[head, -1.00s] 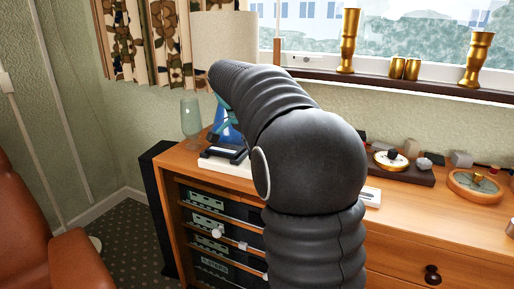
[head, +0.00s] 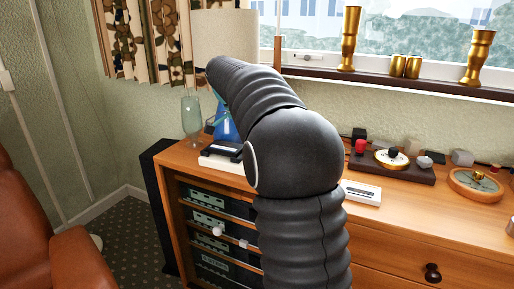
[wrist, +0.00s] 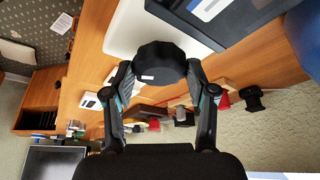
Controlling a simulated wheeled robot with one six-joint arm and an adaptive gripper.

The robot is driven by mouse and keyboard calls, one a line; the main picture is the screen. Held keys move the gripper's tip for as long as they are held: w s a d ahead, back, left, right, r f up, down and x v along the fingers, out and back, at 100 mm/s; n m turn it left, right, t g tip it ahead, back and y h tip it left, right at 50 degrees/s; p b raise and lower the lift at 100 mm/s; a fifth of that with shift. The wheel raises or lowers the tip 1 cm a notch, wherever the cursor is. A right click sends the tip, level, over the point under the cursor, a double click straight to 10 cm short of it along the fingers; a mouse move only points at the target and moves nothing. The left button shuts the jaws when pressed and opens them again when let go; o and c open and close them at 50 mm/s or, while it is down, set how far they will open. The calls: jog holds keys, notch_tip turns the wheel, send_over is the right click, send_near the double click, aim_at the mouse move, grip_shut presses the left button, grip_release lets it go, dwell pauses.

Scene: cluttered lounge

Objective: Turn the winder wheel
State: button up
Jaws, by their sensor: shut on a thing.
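A black winder wheel (wrist: 158,62) with a small white mark on its rim shows in the wrist view. It sits at the edge of a white base (wrist: 128,25) with a dark box (wrist: 232,18) beside it. My gripper (wrist: 159,75) is shut on the wheel, one finger on each side. In the head view the white base (head: 232,166) stands at the left end of the wooden cabinet top. My arm hides the wheel and most of the gripper there.
A green glass (head: 191,116) and a blue object (head: 228,128) stand close by. To the right are a white box (head: 362,193), a dark tray (head: 415,174) and a round wooden dial (head: 476,184). A brown leather chair (head: 75,262) is at the left.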

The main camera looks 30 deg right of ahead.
jog(key=o, duration=1.2)
jog(key=shift+c, duration=0.2)
jog(key=v, duration=1.2)
